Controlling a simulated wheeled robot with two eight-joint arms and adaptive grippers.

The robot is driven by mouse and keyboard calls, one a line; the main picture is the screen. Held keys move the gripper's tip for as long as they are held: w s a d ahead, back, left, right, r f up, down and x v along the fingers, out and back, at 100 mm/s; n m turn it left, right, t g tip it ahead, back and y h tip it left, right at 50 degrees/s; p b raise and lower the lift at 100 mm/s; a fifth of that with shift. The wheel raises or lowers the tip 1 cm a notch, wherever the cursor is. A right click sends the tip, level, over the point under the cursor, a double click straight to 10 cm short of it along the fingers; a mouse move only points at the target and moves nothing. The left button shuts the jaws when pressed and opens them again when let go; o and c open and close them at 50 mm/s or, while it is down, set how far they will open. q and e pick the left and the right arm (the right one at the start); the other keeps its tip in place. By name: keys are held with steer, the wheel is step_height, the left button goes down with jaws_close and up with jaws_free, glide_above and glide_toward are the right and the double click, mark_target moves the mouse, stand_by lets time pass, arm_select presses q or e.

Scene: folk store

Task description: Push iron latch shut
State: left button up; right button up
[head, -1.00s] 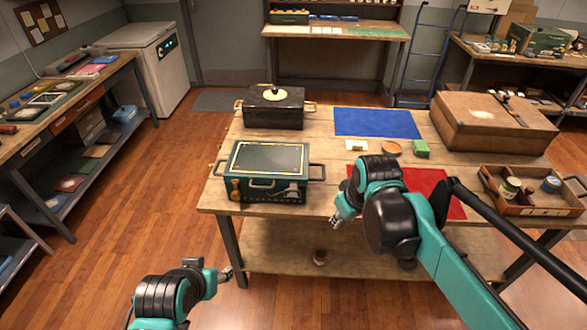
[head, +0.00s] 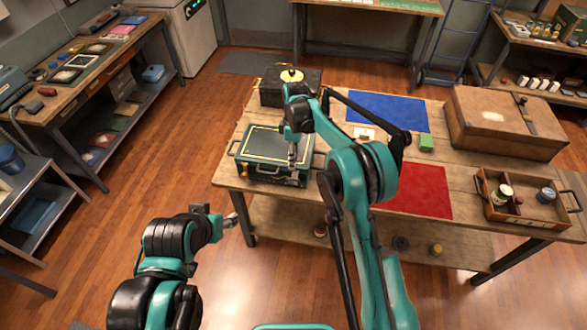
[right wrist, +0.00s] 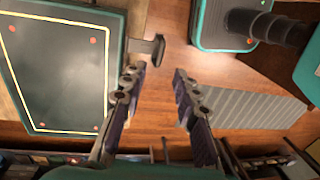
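A dark green chest (head: 270,147) with a yellow-lined lid stands at the table's front left corner. In the right wrist view its lid (right wrist: 60,65) fills the left side, with a dark side handle (right wrist: 150,50) sticking out. My right gripper (head: 294,167) is at the chest's right front part, fingers pointing down. In the right wrist view the gripper (right wrist: 156,82) is open and empty, its left finger close beside the lid's edge. Contact cannot be told. I cannot make out the iron latch clearly. My left gripper (head: 230,219) is away from the table, its finger opening unclear.
A black box (head: 275,90) with a gold top piece stands behind the chest. Floor before the table is clear.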

glide_above(293, 174)
steer(key=s, duration=0.4)
step_height(293, 174, down, 7)
steer(key=shift+f, duration=0.15)
steer(key=shift+w, duration=0.1)
jaws_close()
